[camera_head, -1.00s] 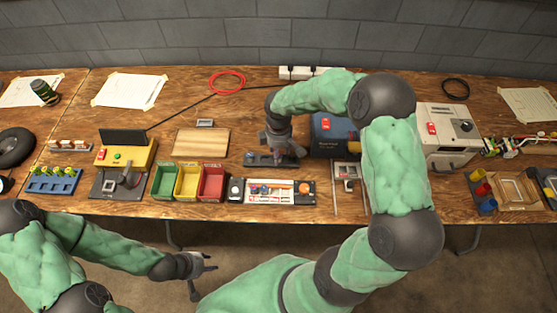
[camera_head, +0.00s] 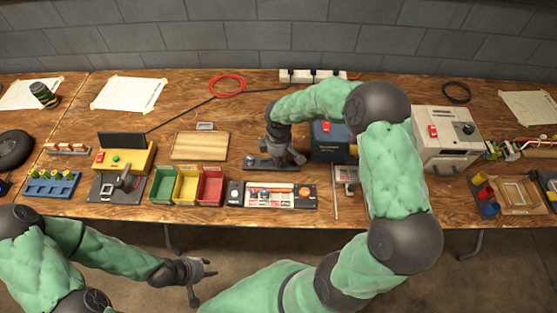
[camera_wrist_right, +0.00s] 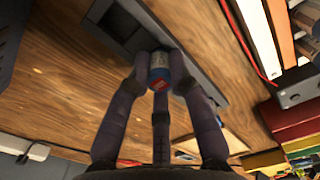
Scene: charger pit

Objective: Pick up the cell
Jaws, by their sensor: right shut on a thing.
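The cell (camera_wrist_right: 160,72) is a small blue cylinder with a pale band and a red patch, seen in the right wrist view. My right gripper (camera_wrist_right: 159,82) is shut on it, with fingers around its sides. The cell is over or near a dark grey tray (camera_wrist_right: 120,25) with a recess; the gap between them is hard to judge. In the head view my right gripper (camera_head: 284,158) is at this dark tray (camera_head: 258,162), and the cell is hidden there. My left gripper (camera_head: 204,280) is open and empty in front of the bench.
A blue box (camera_head: 333,140) stands close to the right of my right gripper. Green, yellow and red bins (camera_head: 211,186) stand to the left front. A panel with coloured parts (camera_head: 272,196) lies in front. A wooden board (camera_head: 200,146) lies to the left.

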